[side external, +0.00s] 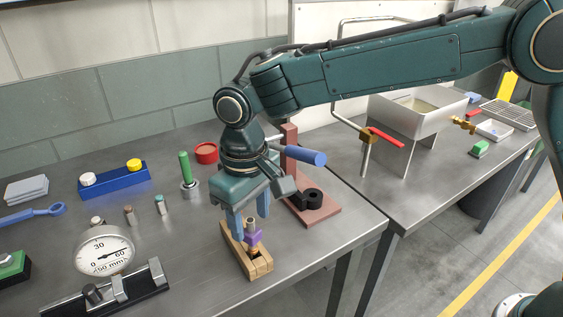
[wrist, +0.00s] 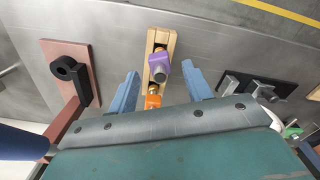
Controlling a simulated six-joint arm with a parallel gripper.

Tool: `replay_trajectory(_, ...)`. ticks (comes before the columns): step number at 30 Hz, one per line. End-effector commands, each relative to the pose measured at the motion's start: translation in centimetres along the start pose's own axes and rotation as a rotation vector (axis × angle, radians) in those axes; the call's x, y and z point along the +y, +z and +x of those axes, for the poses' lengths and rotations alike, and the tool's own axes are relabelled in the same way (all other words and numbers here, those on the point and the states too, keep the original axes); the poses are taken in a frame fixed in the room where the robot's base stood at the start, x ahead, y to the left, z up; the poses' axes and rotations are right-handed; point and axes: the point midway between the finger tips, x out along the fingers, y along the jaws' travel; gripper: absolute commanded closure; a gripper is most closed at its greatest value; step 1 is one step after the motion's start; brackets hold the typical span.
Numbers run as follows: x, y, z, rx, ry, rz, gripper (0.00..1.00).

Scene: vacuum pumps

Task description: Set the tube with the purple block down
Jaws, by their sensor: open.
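The tube with the purple block (side external: 253,237) stands in a slot of a small wooden rack (side external: 259,265) near the front edge of the bench. In the wrist view its purple block (wrist: 161,68) shows above the wooden rack (wrist: 170,35). An orange block (wrist: 152,101) sits in the same rack, nearer my gripper. My gripper (side external: 249,222) is open, with its blue fingers close above the rack. In the wrist view the fingers of my gripper (wrist: 161,84) are spread on either side of the rack, apart from the purple block.
A pink stand (side external: 313,212) with a black ring is right of the rack. A dial gauge (side external: 104,250) and a black clamp fixture (side external: 110,293) are to the left. A blue block with knobs (side external: 112,181) and a red ring (side external: 206,152) lie behind.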

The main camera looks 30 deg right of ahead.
Motion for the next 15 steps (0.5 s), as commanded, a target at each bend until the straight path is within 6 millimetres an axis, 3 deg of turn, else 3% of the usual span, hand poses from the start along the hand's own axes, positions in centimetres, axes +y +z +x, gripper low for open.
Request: replay_trajectory(15,0.0,0.0,-8.6,0.004,-0.001,0.0,0.5)
